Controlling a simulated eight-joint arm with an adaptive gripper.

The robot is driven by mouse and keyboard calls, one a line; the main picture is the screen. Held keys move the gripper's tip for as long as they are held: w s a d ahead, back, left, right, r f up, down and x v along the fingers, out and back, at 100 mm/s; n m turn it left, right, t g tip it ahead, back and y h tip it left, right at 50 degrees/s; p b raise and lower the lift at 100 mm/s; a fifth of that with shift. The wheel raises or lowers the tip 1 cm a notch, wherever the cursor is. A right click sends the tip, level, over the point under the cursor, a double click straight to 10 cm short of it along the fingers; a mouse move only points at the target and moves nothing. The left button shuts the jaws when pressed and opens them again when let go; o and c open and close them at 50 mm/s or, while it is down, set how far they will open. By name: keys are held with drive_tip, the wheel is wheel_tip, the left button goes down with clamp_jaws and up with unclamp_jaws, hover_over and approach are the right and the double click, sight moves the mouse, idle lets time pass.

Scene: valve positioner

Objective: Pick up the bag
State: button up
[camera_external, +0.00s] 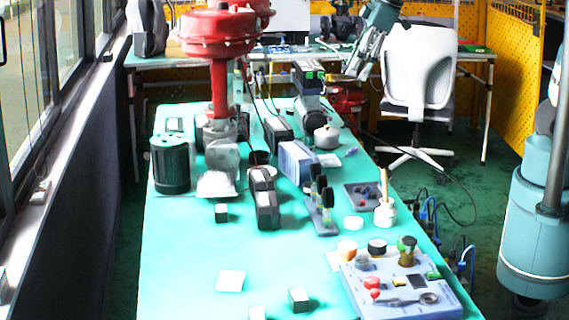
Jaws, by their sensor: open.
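A dark grey and black bag (148,28) stands upright at the far left, at the left end of the back table by the windows. It appears to be the bag, though its details are small. My gripper (358,68) hangs at the top centre-right, in front of the white chair's left side. It points down and to the left, with its jaws open and nothing seen between them. The bag is well to the left of my gripper, with the red valve actuator (218,35) between them in the picture.
The green-topped table (190,270) holds several dark modules, a dark cylinder (170,165) and a control panel (405,290). Its front left is mostly clear. A white chair (420,75) stands behind on the right. Cables lie along the table's right side.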

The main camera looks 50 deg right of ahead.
drive_tip(key=w+a+f+n+g, duration=0.1)
drive_tip(key=w+a+f+n, duration=0.15)
drive_tip(key=a, duration=0.55)
drive_tip(key=w+a+f+n, duration=0.1)
drive_tip(key=w+a+n, duration=0.15)
drive_tip(key=a, duration=0.55)
drive_tip(key=n+g+h, duration=0.2)
drive_tip(key=n+g, duration=0.1)
drive_tip(key=n, duration=0.8)
approach(228, 284)
drive_tip(key=shift+w+d+f, duration=0.15)
drive_tip(key=shift+w+d, duration=0.05)
drive_tip(key=shift+d, duration=0.1)
drive_tip(key=shift+s+a+f, duration=0.1)
drive_tip(key=shift+a, duration=0.05)
drive_tip(key=shift+f, duration=1.3)
